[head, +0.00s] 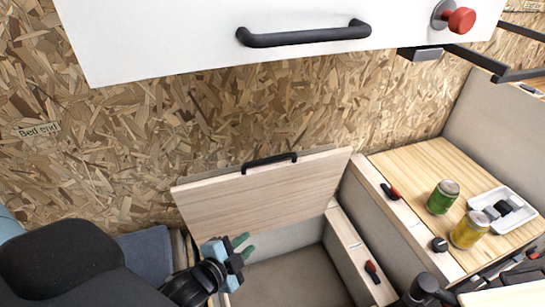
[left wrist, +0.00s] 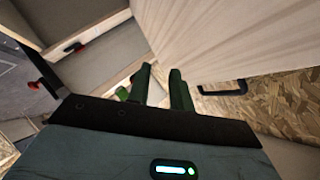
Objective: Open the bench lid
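The bench lid (head: 262,197) is a pale wooden panel in the middle of the head view. It is raised and tilted up near the chipboard wall, with a black handle (head: 270,160) at its upper edge. Below it the bench box (head: 290,274) is open, showing a grey interior. My left gripper (head: 242,247) is in front of the lid's lower left part, its green fingers apart with nothing between them. In the left wrist view the fingers (left wrist: 161,88) point at the space beside the lid (left wrist: 225,35); the handle (left wrist: 222,88) lies to their right.
A white cabinet front (head: 200,35) with a black handle and red knob hangs above. At right, a wooden counter (head: 420,165) carries a green can (head: 442,197), a yellow can (head: 469,229) and a white tray (head: 521,215). Red-and-black latches sit on nearby ledges.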

